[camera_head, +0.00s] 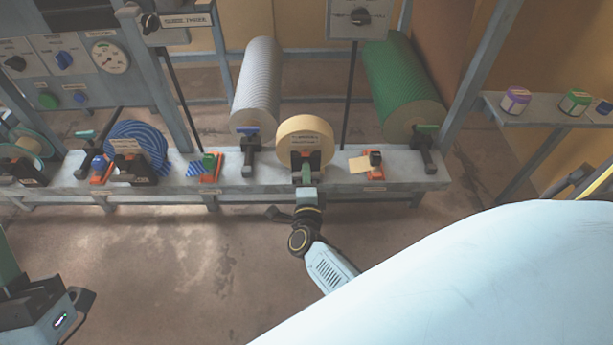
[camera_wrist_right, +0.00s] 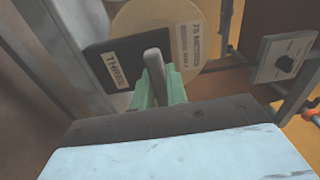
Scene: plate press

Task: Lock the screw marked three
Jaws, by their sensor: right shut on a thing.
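The black plate with the label THREE (camera_wrist_right: 113,70) shows in the right wrist view, beside a cream roll (camera_wrist_right: 150,22). The grey screw handle (camera_wrist_right: 153,62) stands in front of it. My right gripper (camera_wrist_right: 157,88) is shut on this handle, with its green fingers on both sides. In the head view, my right gripper (camera_head: 305,175) is at the front of the cream roll (camera_head: 306,143) on the bench; the fingers hide most of the screw there. My left gripper (camera_head: 8,262) shows only in part at the lower left edge, away from the bench; its jaw gap is not visible.
The long grey bench (camera_head: 235,180) also bears a blue roll (camera_head: 137,143), a grey roller (camera_head: 256,85) and a green roller (camera_head: 402,80). A control panel (camera_head: 65,62) stands at the back left. A shelf (camera_head: 545,110) with small jars is at the right. The floor before the bench is clear.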

